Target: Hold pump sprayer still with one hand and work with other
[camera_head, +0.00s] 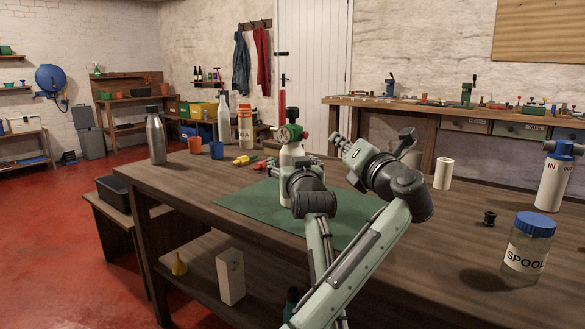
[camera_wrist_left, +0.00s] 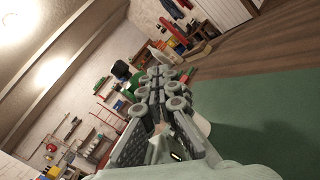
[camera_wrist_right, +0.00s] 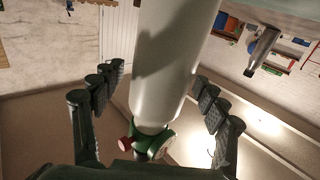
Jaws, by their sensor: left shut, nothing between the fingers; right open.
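The pump sprayer (camera_head: 291,156), a white bottle with a green and red top, stands upright on the green mat (camera_head: 245,203). My right gripper (camera_head: 298,168) is open at the sprayer and hides part of its body. In the right wrist view the white body (camera_wrist_right: 170,60) lies between the spread fingers, with gaps on both sides; its green top (camera_wrist_right: 155,140) with a red knob is at the bottom. My left gripper (camera_head: 341,143) is shut and empty, to the right of the sprayer. Its closed fingers fill the middle of the left wrist view (camera_wrist_left: 165,95).
On the workbench (camera_head: 450,236) are a jar with a blue lid (camera_head: 528,245), a filter housing (camera_head: 553,180), a small black spool (camera_head: 489,218) and a white cylinder (camera_head: 444,173). Bottles and cups (camera_head: 216,150) stand at the left back. The mat's left part is clear.

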